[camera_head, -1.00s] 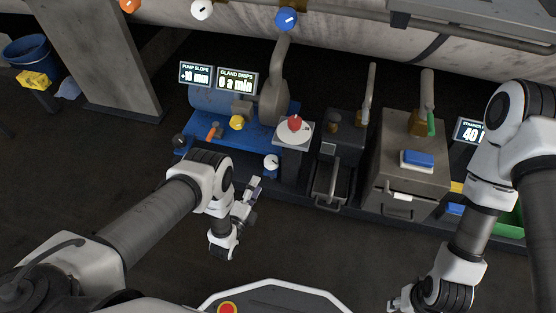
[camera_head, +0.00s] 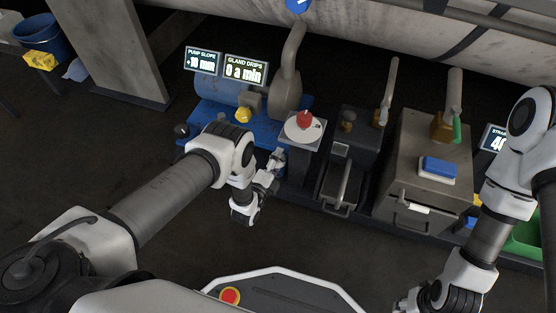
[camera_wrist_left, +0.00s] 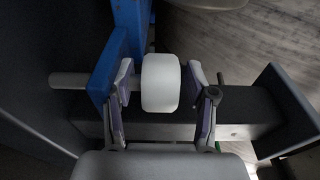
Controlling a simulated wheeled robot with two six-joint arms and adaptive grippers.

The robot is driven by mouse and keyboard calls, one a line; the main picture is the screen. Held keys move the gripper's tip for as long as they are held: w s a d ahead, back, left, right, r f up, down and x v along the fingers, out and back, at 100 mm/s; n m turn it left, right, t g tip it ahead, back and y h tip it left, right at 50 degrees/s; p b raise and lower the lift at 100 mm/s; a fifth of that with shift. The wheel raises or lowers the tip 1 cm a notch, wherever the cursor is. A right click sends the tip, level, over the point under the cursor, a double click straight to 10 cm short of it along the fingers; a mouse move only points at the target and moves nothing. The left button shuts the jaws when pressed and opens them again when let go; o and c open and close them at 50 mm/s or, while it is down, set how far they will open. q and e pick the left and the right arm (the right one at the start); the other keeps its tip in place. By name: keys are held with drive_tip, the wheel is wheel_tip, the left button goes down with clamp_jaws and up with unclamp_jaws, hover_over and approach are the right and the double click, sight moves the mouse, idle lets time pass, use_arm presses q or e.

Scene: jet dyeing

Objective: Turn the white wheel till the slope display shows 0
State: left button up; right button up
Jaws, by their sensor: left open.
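The white wheel (camera_wrist_left: 160,82) sits between the two fingers of my left gripper (camera_wrist_left: 164,88) in the left wrist view. The fingers are open, one on each side of it; whether they touch it is hard to tell. In the head view my left gripper (camera_head: 274,165) is at the front edge of the blue pump base, and the wheel is mostly hidden there. The pump slope display (camera_head: 203,60) appears to read +10 mm. My right gripper (camera_head: 412,303) is at the bottom edge, far from the wheel, its fingers unclear.
A gland drips display (camera_head: 246,71) stands beside the slope display. A red knob (camera_head: 304,119) on a white dial is just right of the wheel. A yellow knob (camera_head: 243,115) is behind my left gripper. The floor in front is clear.

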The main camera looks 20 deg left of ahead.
use_arm(q)
clamp_jaws()
